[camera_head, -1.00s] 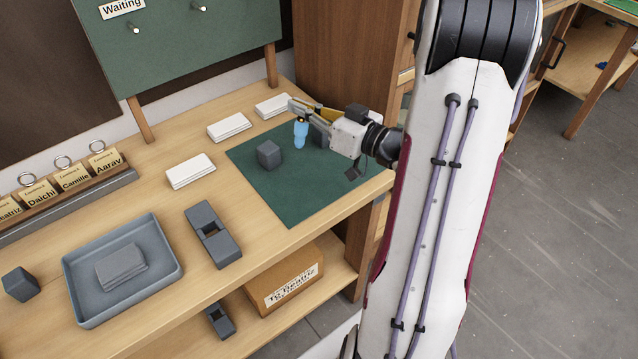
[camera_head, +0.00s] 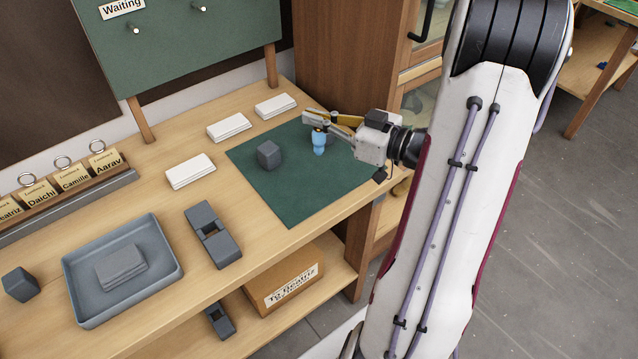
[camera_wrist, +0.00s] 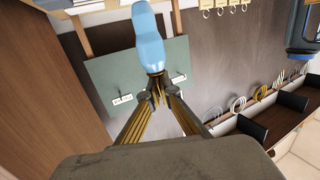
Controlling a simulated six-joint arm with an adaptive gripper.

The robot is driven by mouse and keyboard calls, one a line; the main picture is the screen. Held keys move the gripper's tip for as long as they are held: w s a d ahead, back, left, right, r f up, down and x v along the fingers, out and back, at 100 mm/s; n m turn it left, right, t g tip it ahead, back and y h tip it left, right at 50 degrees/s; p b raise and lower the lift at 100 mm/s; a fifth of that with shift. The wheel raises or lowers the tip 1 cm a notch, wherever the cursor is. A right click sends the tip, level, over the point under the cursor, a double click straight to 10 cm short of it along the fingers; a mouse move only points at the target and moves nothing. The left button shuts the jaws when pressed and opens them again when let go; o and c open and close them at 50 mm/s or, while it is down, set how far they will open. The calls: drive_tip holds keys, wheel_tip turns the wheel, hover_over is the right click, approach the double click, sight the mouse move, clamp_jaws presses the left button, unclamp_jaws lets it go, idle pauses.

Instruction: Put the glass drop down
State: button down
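The glass drop (camera_head: 319,144) is a small light-blue piece. It hangs below my gripper (camera_head: 318,121), over the far right part of the green mat (camera_head: 290,196). I cannot tell whether its lower end touches the mat. In the wrist view the glass drop (camera_wrist: 151,42) sticks out beyond the fingertips of my gripper (camera_wrist: 158,88), which close together on its end. The fingers hide part of that end.
A grey block (camera_head: 269,155) stands on the mat, left of the drop. White stacks (camera_head: 190,171) lie along the mat's left and far side. A grey holder (camera_head: 213,235) and a grey tray (camera_head: 75,285) stand further left. The mat's near part is clear.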

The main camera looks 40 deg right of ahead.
sight(316, 152)
drive_tip(key=shift+f, duration=0.15)
drive_tip(key=shift+f, duration=2.8)
drive_tip(key=shift+f, duration=2.05)
drive_tip(key=shift+f, duration=0.15)
drive_tip(key=c, duration=2.3)
unclamp_jaws()
drive_tip(key=shift+v, duration=6.05)
